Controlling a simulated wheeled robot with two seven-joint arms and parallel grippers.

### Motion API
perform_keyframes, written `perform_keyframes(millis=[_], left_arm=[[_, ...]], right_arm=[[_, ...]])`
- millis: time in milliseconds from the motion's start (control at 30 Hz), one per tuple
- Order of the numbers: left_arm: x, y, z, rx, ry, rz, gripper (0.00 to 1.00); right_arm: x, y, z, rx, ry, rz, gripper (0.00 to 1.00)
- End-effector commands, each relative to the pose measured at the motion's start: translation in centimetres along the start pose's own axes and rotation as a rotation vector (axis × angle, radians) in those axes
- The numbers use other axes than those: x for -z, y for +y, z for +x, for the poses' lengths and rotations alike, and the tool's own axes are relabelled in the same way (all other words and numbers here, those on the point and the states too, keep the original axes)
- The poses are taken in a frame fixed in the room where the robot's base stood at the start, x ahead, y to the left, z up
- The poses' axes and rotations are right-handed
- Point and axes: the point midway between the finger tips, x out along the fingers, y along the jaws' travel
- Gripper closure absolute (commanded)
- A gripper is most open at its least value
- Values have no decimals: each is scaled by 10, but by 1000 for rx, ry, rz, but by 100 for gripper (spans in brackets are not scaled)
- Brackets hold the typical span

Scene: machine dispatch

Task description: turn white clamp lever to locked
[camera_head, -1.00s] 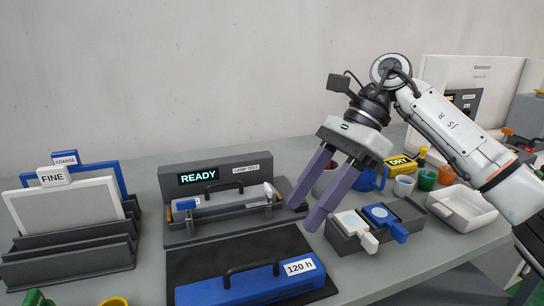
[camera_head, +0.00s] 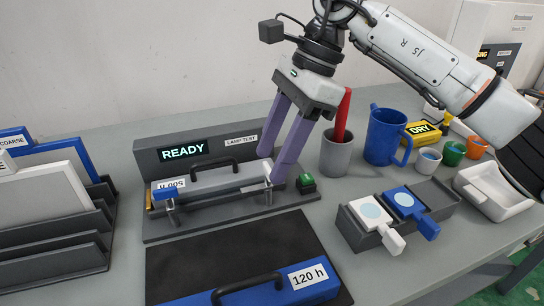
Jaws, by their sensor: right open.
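The lamp test station (camera_head: 210,150) stands in the middle, with a green READY display. A grey module (camera_head: 210,180) with a black handle lies in it. The white clamp lever (camera_head: 268,172) is at the right end of the module, partly hidden by my finger. A blue clamp lever (camera_head: 168,194) is at the left end. My right gripper (camera_head: 274,168) is open, fingers pointing down, with its tips at the white lever; I cannot tell whether they touch it. My left gripper is not in view.
A green button (camera_head: 306,182) sits right of the station. A grey cup (camera_head: 337,155) with a red item and a blue mug (camera_head: 386,135) stand behind it. A rack (camera_head: 60,240) holds panels at left.

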Motion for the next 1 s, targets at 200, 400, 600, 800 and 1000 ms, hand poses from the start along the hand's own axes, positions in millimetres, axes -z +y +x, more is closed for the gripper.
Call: perform_keyframes(millis=[200,400,600,800,1000], left_arm=[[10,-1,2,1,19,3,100],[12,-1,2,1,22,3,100],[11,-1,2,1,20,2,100],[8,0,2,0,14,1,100],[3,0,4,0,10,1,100]], right_arm=[[0,0,12,1,0,0,52],[0,0,12,1,0,0,52],[0,0,12,1,-1,0,82],[0,0,12,2,-1,3,93],[0,0,13,19,-1,43,93]])
